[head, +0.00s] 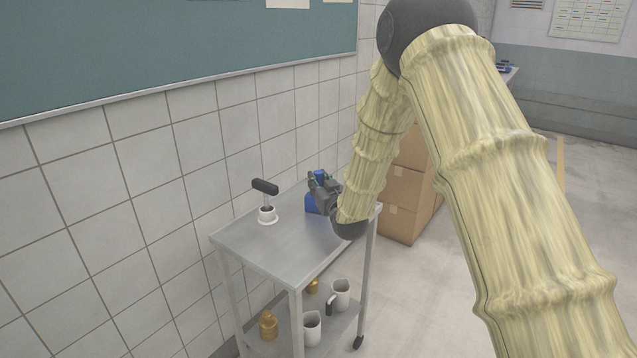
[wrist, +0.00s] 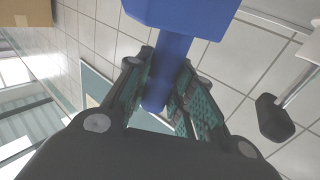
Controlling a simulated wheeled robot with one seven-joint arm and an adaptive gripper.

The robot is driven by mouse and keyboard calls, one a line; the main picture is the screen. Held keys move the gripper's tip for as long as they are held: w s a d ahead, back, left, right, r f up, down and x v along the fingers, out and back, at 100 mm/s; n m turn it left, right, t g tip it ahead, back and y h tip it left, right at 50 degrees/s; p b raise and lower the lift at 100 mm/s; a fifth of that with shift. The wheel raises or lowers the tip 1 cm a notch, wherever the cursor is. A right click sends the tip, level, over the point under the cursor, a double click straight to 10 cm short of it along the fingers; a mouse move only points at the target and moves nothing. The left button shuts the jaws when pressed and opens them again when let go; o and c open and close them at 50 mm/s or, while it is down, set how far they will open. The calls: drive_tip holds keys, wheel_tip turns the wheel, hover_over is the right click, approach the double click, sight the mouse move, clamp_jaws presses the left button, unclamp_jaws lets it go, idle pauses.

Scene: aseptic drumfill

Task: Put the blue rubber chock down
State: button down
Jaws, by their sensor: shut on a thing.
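The blue rubber chock (head: 312,204) is at the far right part of the cart's metal top (head: 273,248) in the head view. My gripper (head: 320,183) is shut on it, reaching in from the right. In the wrist view, the chock's wide blue body (wrist: 185,14) is at the top. Its narrow blue grip (wrist: 168,65) runs down between the two fingers of my gripper (wrist: 163,80). The chock is partly hidden by my gripper in the head view. I cannot tell whether its underside touches the cart top.
A black-handled tool (head: 265,187) stands in a white holder (head: 267,215) on the cart's back left. Mugs (head: 312,328) and brass-coloured pieces (head: 268,325) sit on the lower shelf. Cardboard boxes (head: 402,190) stand behind the cart. The tiled wall is close on the left. The front cart top is clear.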

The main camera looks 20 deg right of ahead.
drive_tip(key=c, duration=1.2)
unclamp_jaws()
drive_tip(key=shift+c, duration=0.2)
drive_tip(key=s, duration=1.2)
drive_tip(key=shift+d, duration=0.4)
